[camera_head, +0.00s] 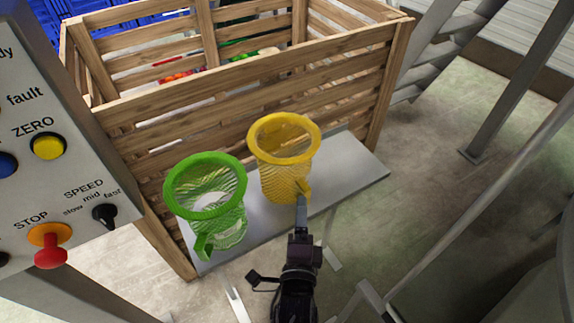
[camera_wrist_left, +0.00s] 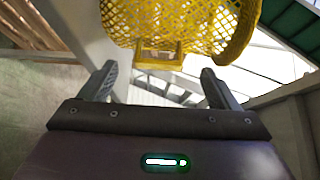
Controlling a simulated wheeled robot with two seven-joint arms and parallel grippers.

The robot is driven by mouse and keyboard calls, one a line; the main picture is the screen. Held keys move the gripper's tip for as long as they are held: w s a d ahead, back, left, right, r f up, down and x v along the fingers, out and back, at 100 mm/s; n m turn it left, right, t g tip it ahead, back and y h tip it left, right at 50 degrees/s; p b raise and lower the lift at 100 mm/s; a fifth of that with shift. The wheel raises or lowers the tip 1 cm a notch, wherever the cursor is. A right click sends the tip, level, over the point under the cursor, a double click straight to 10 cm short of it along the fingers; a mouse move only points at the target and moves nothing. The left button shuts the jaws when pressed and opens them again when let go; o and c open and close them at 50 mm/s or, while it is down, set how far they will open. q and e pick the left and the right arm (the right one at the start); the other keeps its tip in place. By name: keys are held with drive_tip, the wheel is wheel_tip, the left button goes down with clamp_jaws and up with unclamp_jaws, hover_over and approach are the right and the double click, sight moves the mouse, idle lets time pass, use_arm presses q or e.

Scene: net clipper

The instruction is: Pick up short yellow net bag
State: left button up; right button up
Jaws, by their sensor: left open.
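The yellow net bag (camera_head: 284,178) stands upright on a grey metal shelf (camera_head: 345,165), with a thick round rim and a small tab low on its front. The green net bag (camera_head: 222,205) stands on the shelf to its left. My left gripper (camera_head: 301,200) reaches up from the bottom, its tip at the yellow bag's tab. In the left wrist view, the yellow bag (camera_wrist_left: 180,22) fills the top, and its tab lies just beyond and between the spread fingers (camera_wrist_left: 159,75). Nothing is clamped. Whether a finger touches the bag cannot be told. My right gripper is not seen.
A slatted wooden crate (camera_head: 260,92) with colourful items inside stands right behind the bags. A control panel (camera_head: 50,150) with buttons is at the left. Metal rails (camera_head: 500,180) run along the right. The shelf right of the yellow bag is bare.

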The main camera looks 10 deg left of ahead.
use_arm(q)
drive_tip(key=w+p, duration=0.1)
drive_tip(key=w, duration=0.4)
drive_tip(key=shift+w, duration=0.45)
drive_tip(key=c, duration=1)
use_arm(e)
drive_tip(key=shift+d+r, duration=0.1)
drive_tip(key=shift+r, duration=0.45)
use_arm(q)
drive_tip(key=shift+c, duration=0.2)
